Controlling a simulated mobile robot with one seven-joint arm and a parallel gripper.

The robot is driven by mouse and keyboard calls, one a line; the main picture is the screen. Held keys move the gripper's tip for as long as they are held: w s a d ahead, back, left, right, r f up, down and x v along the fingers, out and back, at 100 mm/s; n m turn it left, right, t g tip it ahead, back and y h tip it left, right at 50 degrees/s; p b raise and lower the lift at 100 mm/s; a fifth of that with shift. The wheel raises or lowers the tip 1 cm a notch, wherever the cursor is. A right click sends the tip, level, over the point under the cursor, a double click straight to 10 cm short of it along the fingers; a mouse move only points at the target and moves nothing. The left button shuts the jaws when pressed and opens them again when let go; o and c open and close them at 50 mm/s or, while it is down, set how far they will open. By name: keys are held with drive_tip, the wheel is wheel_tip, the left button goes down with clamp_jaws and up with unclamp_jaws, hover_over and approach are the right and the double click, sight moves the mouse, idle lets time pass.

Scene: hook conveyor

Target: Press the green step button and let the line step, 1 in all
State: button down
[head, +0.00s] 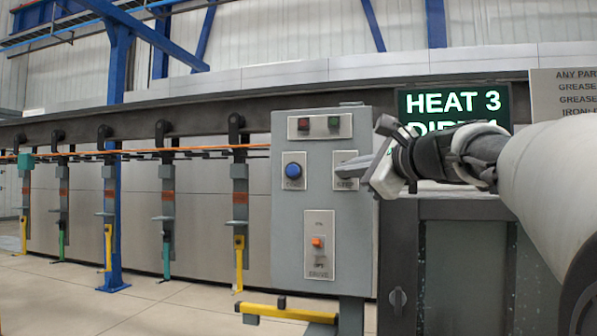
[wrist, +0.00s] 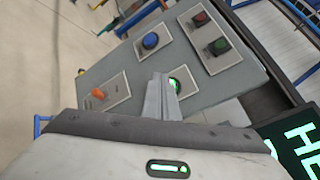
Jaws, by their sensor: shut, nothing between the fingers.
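The grey control box (head: 345,225) faces me in the head view. The green step button (wrist: 175,85) shows in the wrist view as a lit green patch on its plate, partly hidden by my fingers. In the head view my gripper covers it, and only part of the step plate (head: 345,184) shows. My gripper (head: 347,171) is shut and empty, its fingertips at the step plate. In the wrist view the shut fingers (wrist: 162,82) overlap the button's edge. I cannot tell whether they touch it.
A blue button (head: 293,170) sits left of the step plate, an orange switch (head: 318,242) below, red (head: 303,124) and green (head: 333,122) lamps above. Several hangers (head: 239,190) hang from the line at left. A sign (head: 452,105) reads HEAT 3. A yellow bar (head: 285,313) juts out low.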

drive_tip(key=shift+w+d, duration=0.15)
drive_tip(key=shift+w, duration=0.25)
